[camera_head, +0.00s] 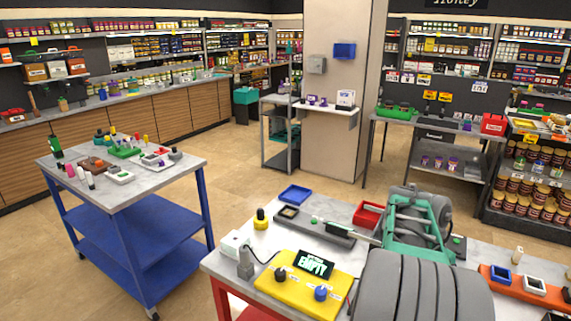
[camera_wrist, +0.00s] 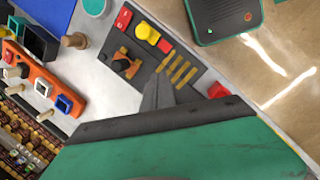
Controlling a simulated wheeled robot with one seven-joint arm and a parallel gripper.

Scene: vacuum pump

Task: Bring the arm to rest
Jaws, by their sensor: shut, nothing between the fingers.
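In the wrist view, my gripper (camera_wrist: 158,92) shows as narrow grey fingers closed together with nothing between them. They are above a dark panel (camera_wrist: 131,48) with red and yellow knobs and yellow bars, and do not visibly hold any part of it. My teal and dark grey gripper body fills the bottom of that view. In the head view, my large grey arm link covers the front of the work table (camera_head: 222,263). A teal and grey assembly shows just beyond it; I cannot tell there where my fingers are.
Left of my arm are a yellow panel (camera_head: 302,283) with a dark display, a blue tray (camera_head: 295,194) and a red bin (camera_head: 368,213). An orange holder (camera_head: 507,290) lies to the right. A blue cart (camera_head: 145,245) with small items stands left, with open floor between.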

